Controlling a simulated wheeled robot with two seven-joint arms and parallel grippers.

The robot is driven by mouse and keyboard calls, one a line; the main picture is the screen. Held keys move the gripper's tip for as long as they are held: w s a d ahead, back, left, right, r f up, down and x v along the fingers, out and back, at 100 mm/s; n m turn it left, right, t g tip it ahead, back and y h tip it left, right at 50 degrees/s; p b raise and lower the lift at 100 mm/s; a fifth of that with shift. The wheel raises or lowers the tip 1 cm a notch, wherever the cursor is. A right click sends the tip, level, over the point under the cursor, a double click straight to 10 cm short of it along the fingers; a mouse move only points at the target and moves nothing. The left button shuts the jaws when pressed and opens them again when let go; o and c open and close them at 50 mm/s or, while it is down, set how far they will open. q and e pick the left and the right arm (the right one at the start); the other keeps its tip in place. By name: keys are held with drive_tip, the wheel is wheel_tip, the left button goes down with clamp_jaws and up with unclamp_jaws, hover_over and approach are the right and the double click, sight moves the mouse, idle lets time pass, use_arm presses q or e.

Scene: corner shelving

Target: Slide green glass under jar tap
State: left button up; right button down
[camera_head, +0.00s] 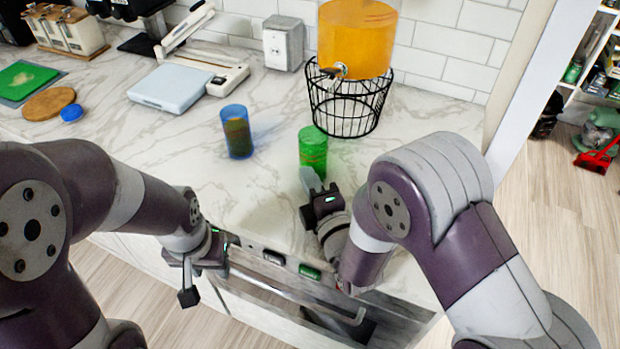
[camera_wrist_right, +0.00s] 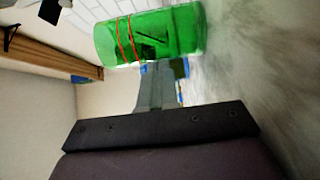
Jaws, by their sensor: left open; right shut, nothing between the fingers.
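The green glass (camera_head: 313,151) stands upright on the marble counter, in front of the wire stand. The jar (camera_head: 356,38) of orange liquid sits on that stand, and its tap (camera_head: 338,70) points toward the front left, above and behind the glass. My right gripper (camera_head: 309,180) is shut and empty, its fingertips close to the near side of the green glass. In the right wrist view the green glass (camera_wrist_right: 150,36) lies just beyond the shut fingers (camera_wrist_right: 158,85); I cannot tell whether they touch. My left gripper (camera_head: 187,280) is open and empty, low in front of the counter edge.
A blue glass (camera_head: 237,132) with dark contents stands left of the green glass. The black wire stand (camera_head: 349,108) holds the jar. A white scale (camera_head: 171,88) and a blue lid (camera_head: 71,113) lie further left. The counter between the green glass and the stand is clear.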

sight(325, 155)
drive_tip(key=w+d, duration=0.1)
drive_tip(key=w, duration=0.1)
drive_tip(key=w+d+b, duration=0.1)
drive_tip(key=w, duration=0.1)
drive_tip(key=w+d+b, duration=0.1)
drive_tip(key=w, duration=0.2)
drive_tip(key=shift+w+f, duration=0.1)
